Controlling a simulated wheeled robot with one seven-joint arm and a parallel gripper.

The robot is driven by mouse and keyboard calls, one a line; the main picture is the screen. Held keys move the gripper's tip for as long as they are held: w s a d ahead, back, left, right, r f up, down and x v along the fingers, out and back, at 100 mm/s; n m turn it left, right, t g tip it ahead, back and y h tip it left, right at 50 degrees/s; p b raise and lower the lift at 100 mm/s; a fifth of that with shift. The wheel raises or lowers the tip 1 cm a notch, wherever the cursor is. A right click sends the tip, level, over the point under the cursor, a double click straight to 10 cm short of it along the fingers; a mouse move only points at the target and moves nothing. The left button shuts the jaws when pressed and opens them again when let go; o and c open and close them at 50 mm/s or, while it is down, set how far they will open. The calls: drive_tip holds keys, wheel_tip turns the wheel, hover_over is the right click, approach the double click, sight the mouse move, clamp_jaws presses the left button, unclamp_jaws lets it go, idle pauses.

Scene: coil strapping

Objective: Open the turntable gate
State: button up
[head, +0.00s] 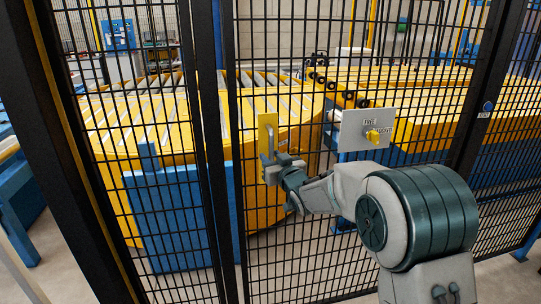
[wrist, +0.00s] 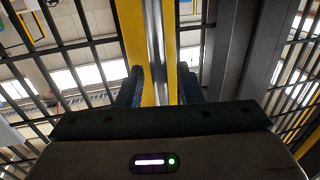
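The turntable gate is a black wire-mesh panel (head: 300,225) in a black frame, and it appears closed. A yellow plate (head: 267,122) with a silver upright pull handle (head: 269,146) is on it. My gripper (head: 271,172) is at the lower part of this handle. In the wrist view, the silver handle bar (wrist: 157,45) runs between my two dark fingers (wrist: 160,88), with the yellow plate (wrist: 132,25) behind. A strip of yellow shows between the left finger and the bar, so the fingers look open around it. The fingertips' contact is partly hidden.
A grey sign plate (head: 352,128) with a yellow knob (head: 373,136) is on the mesh to the right; its lettering includes "FREE" and "LOCKED". Behind the fence stand a yellow turntable (head: 150,120), a blue stand (head: 180,215) and roller conveyors (head: 440,85). A dark post (head: 480,85) stands at right.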

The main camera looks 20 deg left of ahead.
drive_tip(key=shift+w+a, duration=0.3)
drive_tip(key=shift+d, duration=0.1)
clamp_jaws()
